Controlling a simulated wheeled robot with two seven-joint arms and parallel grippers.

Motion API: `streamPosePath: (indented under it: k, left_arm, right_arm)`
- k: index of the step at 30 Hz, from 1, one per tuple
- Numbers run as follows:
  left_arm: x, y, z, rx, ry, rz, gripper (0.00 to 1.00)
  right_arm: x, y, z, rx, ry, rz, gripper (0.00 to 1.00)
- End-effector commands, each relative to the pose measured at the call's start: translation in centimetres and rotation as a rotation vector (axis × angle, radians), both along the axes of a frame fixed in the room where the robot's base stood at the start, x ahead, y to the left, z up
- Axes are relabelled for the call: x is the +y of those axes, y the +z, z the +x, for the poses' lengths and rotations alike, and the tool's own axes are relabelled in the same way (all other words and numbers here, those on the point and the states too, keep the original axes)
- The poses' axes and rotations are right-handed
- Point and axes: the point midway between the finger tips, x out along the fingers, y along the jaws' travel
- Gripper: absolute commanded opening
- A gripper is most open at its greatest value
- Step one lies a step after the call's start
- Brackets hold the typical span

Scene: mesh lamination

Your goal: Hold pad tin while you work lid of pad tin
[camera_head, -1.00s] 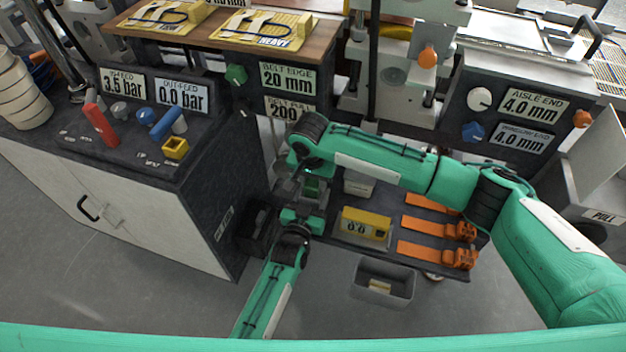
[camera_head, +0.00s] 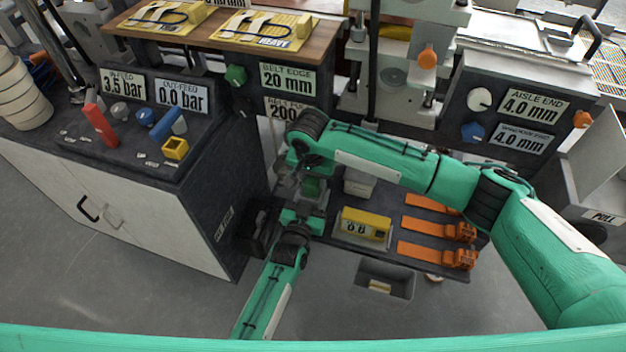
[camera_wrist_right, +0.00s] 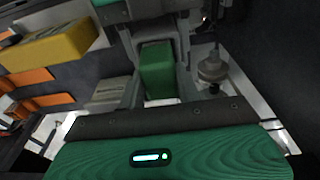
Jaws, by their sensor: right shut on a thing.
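A small green block-like thing (camera_head: 313,188), which I take to be the pad tin or its lid, is between my two grippers in the head view. In the right wrist view a green block (camera_wrist_right: 157,72) is between the grey fingers of my right gripper (camera_wrist_right: 158,98). My right gripper (camera_head: 312,180) is shut on it from above. My left gripper (camera_head: 306,210) comes up from below, close under the green thing. Its fingers are mostly hidden, and I cannot tell whether they hold the tin. The seam between lid and tin cannot be made out.
A yellow box with a display (camera_head: 364,225) and several orange strap tools (camera_head: 432,251) lie right of the grippers. A grey bin (camera_head: 400,284) is below them. A dark-topped cabinet (camera_head: 120,150) stands left. A panel reading 20 mm (camera_head: 288,78) is behind.

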Motion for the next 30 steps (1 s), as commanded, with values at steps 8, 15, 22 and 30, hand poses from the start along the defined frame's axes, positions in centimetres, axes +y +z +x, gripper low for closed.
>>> streamPosePath:
  k: [8, 15, 22, 30]
  left_arm:
    - [0.0, 0.0, 0.0, 0.001, 0.000, 0.000, 0.12]
    - [0.0, 0.0, 0.0, 0.001, 0.000, 0.000, 0.12]
    - [0.0, 0.0, 0.0, 0.001, 0.000, 0.000, 0.12]
    - [0.0, 0.0, 0.0, 0.001, 0.000, 0.000, 0.12]
  right_arm:
    - [0.0, 1.0, 0.0, 0.000, 0.000, 0.001, 0.03]
    - [0.0, 1.9, 0.0, 0.000, 0.001, 0.001, 0.03]
    - [0.0, 2.5, 0.0, -0.001, 0.000, 0.002, 0.03]
    - [0.0, 4.7, 0.0, -0.002, 0.000, 0.002, 0.03]
